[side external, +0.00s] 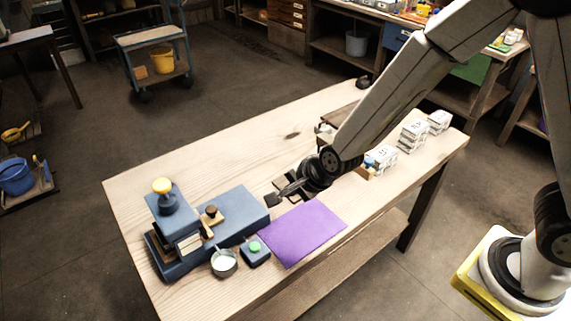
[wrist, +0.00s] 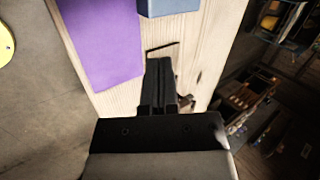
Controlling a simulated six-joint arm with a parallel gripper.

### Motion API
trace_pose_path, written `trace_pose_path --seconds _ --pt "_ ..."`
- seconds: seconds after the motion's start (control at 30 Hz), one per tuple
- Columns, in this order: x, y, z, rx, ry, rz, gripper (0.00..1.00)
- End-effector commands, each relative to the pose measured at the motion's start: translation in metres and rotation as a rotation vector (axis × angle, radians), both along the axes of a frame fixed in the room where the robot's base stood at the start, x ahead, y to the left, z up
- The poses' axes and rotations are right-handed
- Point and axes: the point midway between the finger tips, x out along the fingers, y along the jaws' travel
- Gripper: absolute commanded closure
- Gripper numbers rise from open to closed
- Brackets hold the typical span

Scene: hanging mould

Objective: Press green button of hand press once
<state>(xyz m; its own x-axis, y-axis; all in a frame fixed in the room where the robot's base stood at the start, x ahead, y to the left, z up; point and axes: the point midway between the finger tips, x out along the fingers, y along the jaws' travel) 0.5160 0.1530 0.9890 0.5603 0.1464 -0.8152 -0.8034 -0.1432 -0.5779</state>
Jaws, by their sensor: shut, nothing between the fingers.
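The hand press (side external: 172,225) is a dark blue machine with a yellow knob on top, at the left end of the wooden table in the side view. The green button (side external: 255,246) sits on a small dark blue box in front of the press, beside the purple mat. My gripper (side external: 272,199) is above the table, behind the purple mat and right of the press's blue block, apart from the button. In the wrist view my gripper (wrist: 160,66) has its fingers together with nothing between them. The green button is not in the wrist view.
A purple mat (side external: 302,232) lies right of the button box; it also shows in the wrist view (wrist: 100,40). A small metal cup (side external: 224,263) stands left of the button. Stacked white boxes (side external: 412,137) stand at the table's right. The table's back left is mostly clear.

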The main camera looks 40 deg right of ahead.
Motion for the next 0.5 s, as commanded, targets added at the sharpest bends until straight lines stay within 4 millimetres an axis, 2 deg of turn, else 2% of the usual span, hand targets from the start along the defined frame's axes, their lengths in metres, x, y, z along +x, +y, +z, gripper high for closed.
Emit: trace_pose_path --seconds 0.1,0.5 --pt "0.006 0.017 -0.007 0.083 -0.011 -0.107 1.00" --pt "0.019 0.064 -0.030 0.372 -0.049 -0.461 1.00"
